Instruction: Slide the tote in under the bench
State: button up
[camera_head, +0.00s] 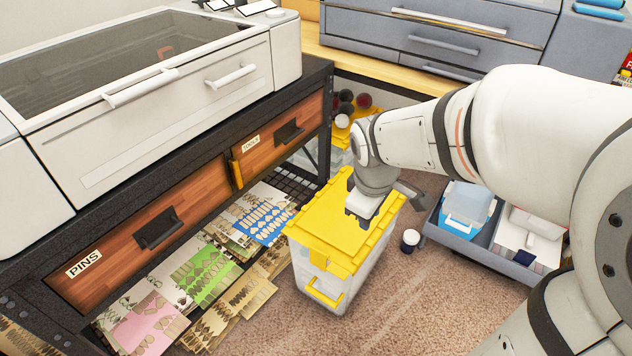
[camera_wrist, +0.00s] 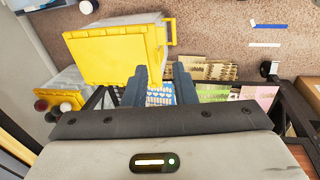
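The tote (camera_head: 325,285) is a translucent box with a yellow lid and a yellow front handle. It stands upright on the carpet, just right of the bench (camera_head: 145,225), outside its footprint. My gripper (camera_head: 362,208) is over the right part of the lid; whether it touches is unclear. In the wrist view the tote (camera_wrist: 118,55) lies beyond the two dark fingers (camera_wrist: 160,85). The fingers are apart, with a yellow edge and printed sheets visible through the gap. I cannot tell whether that edge sits between them or behind them.
Printed sheets (camera_head: 205,275) lie under the bench and along its open side, left of the tote. A small dark jar (camera_head: 410,240) and a grey tray (camera_head: 465,235) with containers stand to the right. Another yellow container (camera_head: 343,133) is behind.

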jog(key=w+a+f+n+b, duration=0.2)
jog(key=f+n+b, duration=0.1)
jog(key=f, duration=0.3)
jog(key=w+a+f+n+b, duration=0.2)
jog(key=w+f+n+b, duration=0.1)
jog(key=f, duration=0.4)
jog(key=w+a+f+n+b, duration=0.2)
jog(key=f+n+b, duration=0.1)
jog(key=f, duration=0.3)
jog(key=shift+w+f+n+h+b, duration=0.15)
jog(key=shift+w+n+h+b, duration=0.15)
jog(key=shift+w+n+b, duration=0.15)
grip_shut()
jog(key=n+b, duration=0.7)
jog(key=n, duration=0.1)
send_near(321, 261)
jog(key=s+a+r, duration=0.3)
jog(key=s, duration=0.3)
jog(key=shift+w+d+f+b, duration=0.7)
jog(key=shift+w+f+b, duration=0.35)
jog(key=shift+f, duration=0.45)
jog(key=shift+w+d+f+b, duration=0.8)
jog(key=shift+f+b, duration=0.4)
jog(key=shift+f, duration=0.25)
jog(key=shift+w+d+f+b, duration=0.65)
jog(key=shift+w+f+b, duration=0.4)
jog(key=shift+f, duration=0.45)
jog(key=shift+s, duration=0.15)
